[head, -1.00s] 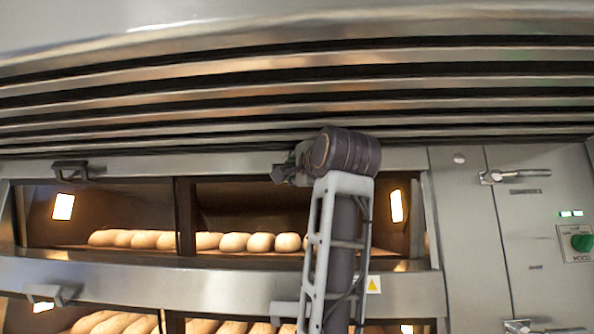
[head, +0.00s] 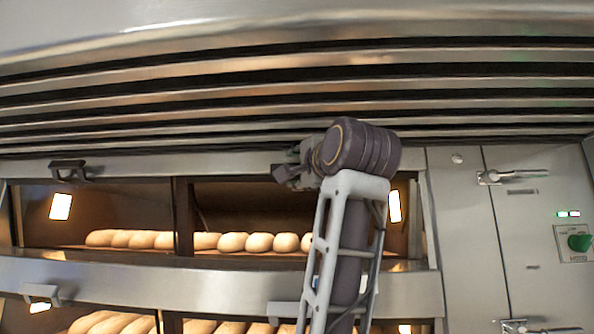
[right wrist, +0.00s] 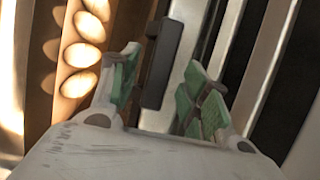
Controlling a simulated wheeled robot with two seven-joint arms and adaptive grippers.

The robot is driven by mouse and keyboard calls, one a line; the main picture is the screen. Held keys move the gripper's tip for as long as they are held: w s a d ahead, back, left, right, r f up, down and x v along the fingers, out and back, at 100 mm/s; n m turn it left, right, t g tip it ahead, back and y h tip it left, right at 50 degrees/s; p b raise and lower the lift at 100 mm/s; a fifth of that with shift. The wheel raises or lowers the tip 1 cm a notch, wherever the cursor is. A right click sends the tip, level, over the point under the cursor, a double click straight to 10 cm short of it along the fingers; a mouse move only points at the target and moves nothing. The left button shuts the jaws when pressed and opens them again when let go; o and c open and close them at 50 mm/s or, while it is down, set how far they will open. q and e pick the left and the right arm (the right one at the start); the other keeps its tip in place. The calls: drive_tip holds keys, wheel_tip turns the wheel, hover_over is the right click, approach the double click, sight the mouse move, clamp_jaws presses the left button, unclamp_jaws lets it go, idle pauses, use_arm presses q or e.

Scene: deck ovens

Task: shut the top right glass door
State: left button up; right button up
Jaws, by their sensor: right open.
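The top right glass door (head: 240,208) is the upper deck's right-hand pane, with a row of loaves showing in its opening. I cannot tell from here how far it stands ajar. Its dark bar handle (right wrist: 160,62) shows in the right wrist view, on the metal rail. My right gripper (head: 284,173) is at the top rail in the head view, pointing left. In the right wrist view its green-padded fingers (right wrist: 162,78) are open, one on each side of the handle in the picture. Contact cannot be made out. My left gripper is not in view.
The top left door has a dark handle (head: 68,170). A metal hood with slats (head: 300,85) hangs close above. A lower deck's rail (head: 200,292) runs below. At the right are a latch (head: 513,176) and a green knob (head: 580,242).

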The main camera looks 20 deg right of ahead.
drive_tip(key=s+f, duration=0.1)
drive_tip(key=s, duration=0.6)
drive_tip(key=shift+s+f, duration=0.2)
drive_tip(key=shift+s, duration=0.2)
